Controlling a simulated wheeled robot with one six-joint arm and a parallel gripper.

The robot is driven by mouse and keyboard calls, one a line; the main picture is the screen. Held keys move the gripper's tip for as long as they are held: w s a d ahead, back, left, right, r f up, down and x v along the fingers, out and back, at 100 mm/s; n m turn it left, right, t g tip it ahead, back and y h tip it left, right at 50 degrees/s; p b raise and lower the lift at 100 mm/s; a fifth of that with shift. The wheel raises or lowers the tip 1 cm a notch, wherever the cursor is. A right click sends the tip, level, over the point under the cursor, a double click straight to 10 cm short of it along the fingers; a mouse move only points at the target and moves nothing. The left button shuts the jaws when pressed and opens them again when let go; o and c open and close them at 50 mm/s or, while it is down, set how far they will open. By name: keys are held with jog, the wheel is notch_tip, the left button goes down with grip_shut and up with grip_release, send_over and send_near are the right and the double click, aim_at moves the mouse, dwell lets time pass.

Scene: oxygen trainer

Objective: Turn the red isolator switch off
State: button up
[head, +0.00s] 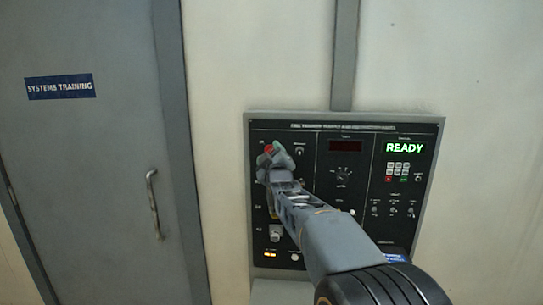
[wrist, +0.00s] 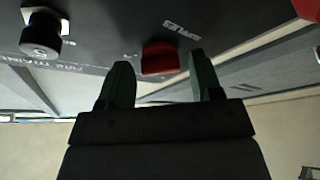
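The red isolator switch (head: 268,149) is at the upper left of the dark wall panel, partly hidden by my gripper in the head view. In the wrist view the red switch (wrist: 160,60) shows as a red knob on the dark panel face. My gripper (wrist: 159,62) is open, with one finger to each side of the knob's picture and a visible gap on both sides. In the head view my gripper (head: 270,165) is right at the switch. I cannot tell how deep the fingertips reach around the knob, nor the switch's position.
The panel (head: 245,190) has a green READY display (head: 405,148), a dark red display (head: 345,147), a keypad (head: 398,170) and several knobs. A black knob (wrist: 42,38) lies left of the switch in the wrist view. A grey door (head: 90,150) stands at left.

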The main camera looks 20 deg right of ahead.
jog(key=c, duration=0.8)
jog(key=shift+o, duration=0.2)
